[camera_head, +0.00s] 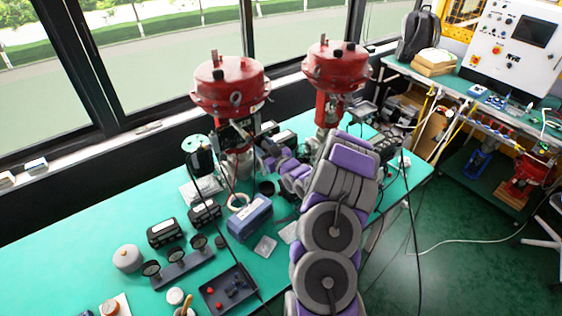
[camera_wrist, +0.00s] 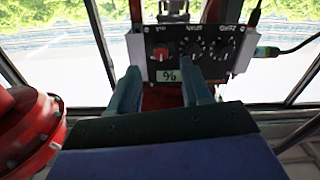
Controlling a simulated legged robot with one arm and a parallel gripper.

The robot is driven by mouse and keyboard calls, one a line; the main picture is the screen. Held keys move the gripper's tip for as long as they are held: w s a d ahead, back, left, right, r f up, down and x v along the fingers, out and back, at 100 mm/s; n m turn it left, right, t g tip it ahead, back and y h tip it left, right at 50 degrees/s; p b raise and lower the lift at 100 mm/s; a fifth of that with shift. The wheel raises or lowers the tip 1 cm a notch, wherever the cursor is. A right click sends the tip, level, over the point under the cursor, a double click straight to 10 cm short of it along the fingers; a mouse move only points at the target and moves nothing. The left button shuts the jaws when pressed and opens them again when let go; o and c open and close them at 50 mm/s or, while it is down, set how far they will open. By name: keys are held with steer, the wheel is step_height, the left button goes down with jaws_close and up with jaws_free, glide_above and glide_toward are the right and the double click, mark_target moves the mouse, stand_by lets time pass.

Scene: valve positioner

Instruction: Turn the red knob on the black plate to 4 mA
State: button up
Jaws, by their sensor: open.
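The black plate (camera_wrist: 207,66) faces me in the wrist view, with its lettering upside down. The red knob (camera_wrist: 159,52) is at its left end, by the "mA" lettering. The knob's exact setting is too small to read. My gripper (camera_wrist: 160,86) is open and empty, its two fingers apart in front of the plate's lower edge. The red knob lies beyond the fingertips, between them in the picture, and looks clear of both. In the head view my arm reaches to the valves at the table's back; the knob cannot be made out there.
Two black knobs (camera_wrist: 207,48) sit right of the red one, with a "%" label (camera_wrist: 168,75) below. A cable enters the plate's right side. Two red valve actuators (camera_head: 231,88) (camera_head: 337,66) stand on the green table (camera_head: 75,240). Gauges and a parts tray (camera_head: 229,290) lie in front.

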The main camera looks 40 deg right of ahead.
steer(key=s, duration=1.1)
steer(key=shift+a+p, duration=0.3)
steer(key=s+a+r+g+b, duration=0.1)
steer(key=s+a+r+g, duration=0.15)
steer(key=a+g, duration=0.85)
steer(key=s+a+r+g, duration=0.3)
steer(key=s+a, duration=0.4)
steer(key=s, duration=0.4)
steer(key=s+a+r+g+b, duration=0.1)
steer(key=s+a+r+g, duration=0.2)
steer(key=s+a, duration=0.5)
steer(key=s+a+r+m+g+y, duration=0.1)
steer(key=s+a, duration=0.6)
steer(key=s, duration=0.7)
step_height(320, 180, up, 2)
steer(key=shift+s+a+r+g+b, duration=0.15)
steer(key=shift+s+r+g+b, duration=0.15)
steer(key=shift+g, duration=0.6)
